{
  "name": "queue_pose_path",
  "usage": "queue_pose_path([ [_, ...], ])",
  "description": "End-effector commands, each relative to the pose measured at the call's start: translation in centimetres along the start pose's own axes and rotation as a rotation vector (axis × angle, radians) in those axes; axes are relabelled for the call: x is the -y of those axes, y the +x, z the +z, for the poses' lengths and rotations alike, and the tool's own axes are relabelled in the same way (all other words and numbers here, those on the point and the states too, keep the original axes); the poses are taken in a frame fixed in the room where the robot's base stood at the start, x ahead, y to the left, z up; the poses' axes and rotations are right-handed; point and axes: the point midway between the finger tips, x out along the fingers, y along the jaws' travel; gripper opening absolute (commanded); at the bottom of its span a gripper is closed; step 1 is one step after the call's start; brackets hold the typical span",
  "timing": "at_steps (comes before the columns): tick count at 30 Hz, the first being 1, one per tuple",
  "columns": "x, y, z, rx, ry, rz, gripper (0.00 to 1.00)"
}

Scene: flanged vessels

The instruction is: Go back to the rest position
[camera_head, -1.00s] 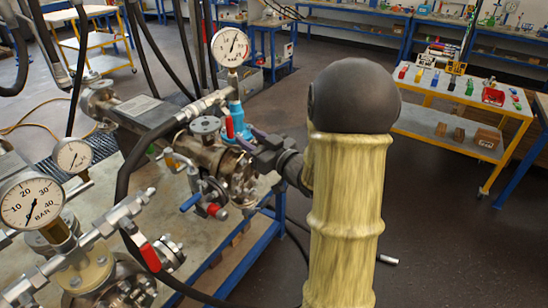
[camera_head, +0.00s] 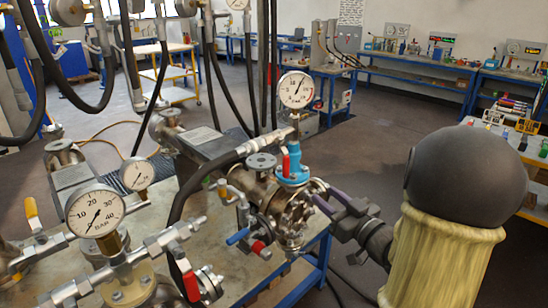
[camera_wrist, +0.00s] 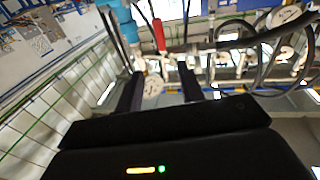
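My gripper (camera_head: 322,203) is at the end of my arm, beside the right end flange of the metal vessel (camera_head: 203,147) in the head view. Its dark purple fingers point left toward the flange bolts. Whether they touch the flange I cannot tell. In the wrist view my gripper (camera_wrist: 160,88) has its two dark fingers apart. A small round pale gauge-like part (camera_wrist: 152,86) shows between them, behind the fingertips, and nothing is visibly held.
A dial gauge (camera_head: 296,90), a blue fitting (camera_head: 292,170) and a red-handled valve stand close to my gripper. A larger gauge (camera_head: 95,213) is at left. Black hoses hang above the bench. Open floor (camera_head: 400,130) lies behind my arm.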

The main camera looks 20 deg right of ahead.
Motion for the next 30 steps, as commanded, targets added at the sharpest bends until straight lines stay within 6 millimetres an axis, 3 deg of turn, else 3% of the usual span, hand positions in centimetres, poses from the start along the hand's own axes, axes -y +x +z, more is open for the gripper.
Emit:
queue_pose_path([
  [8, 0.0, 1.2, 0.9, 0.095, -0.021, 0.058, 0.38],
  [17, 0.8, 2.6, 4.2, 0.420, -0.040, 0.229, 0.38],
  [23, 2.8, 1.5, 6.5, 0.658, -0.009, 0.308, 0.38],
  [30, 7.3, -1.7, 8.6, 0.961, 0.067, 0.341, 0.38],
])
